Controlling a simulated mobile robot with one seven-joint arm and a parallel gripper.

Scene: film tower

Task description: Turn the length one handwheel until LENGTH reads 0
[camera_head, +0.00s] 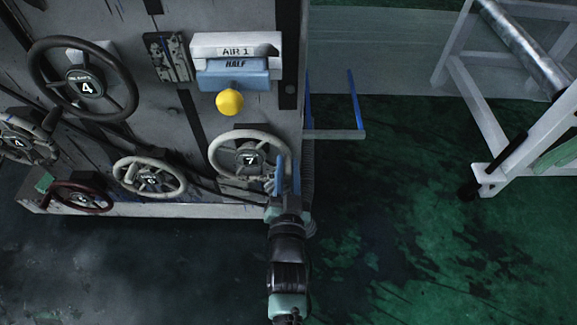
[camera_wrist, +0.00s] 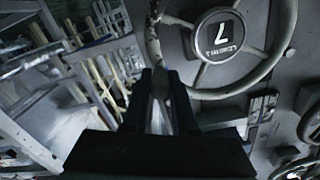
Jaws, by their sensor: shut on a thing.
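The length one handwheel (camera_head: 249,160) is a pale grey spoked wheel low on the right of the panel front. Its dark hub shows 7. In the wrist view the length one handwheel (camera_wrist: 221,35) appears upside down, with LENGTH 1 and 7 on its hub. My gripper (camera_head: 287,168) is at the wheel's right edge, its blue fingers raised. It also shows in the wrist view (camera_wrist: 160,92), with its dark fingers on either side of a pale part at the wheel's rim. My gripper is shut on the handwheel; the exact contact is partly hidden.
Other handwheels stand close by on the left: a pale one (camera_head: 149,179), a dark red one (camera_head: 80,198) and a large black one (camera_head: 82,80). A yellow knob (camera_head: 229,102) sticks out above, under the AIR 1 box (camera_head: 236,49). Green floor on the right is open.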

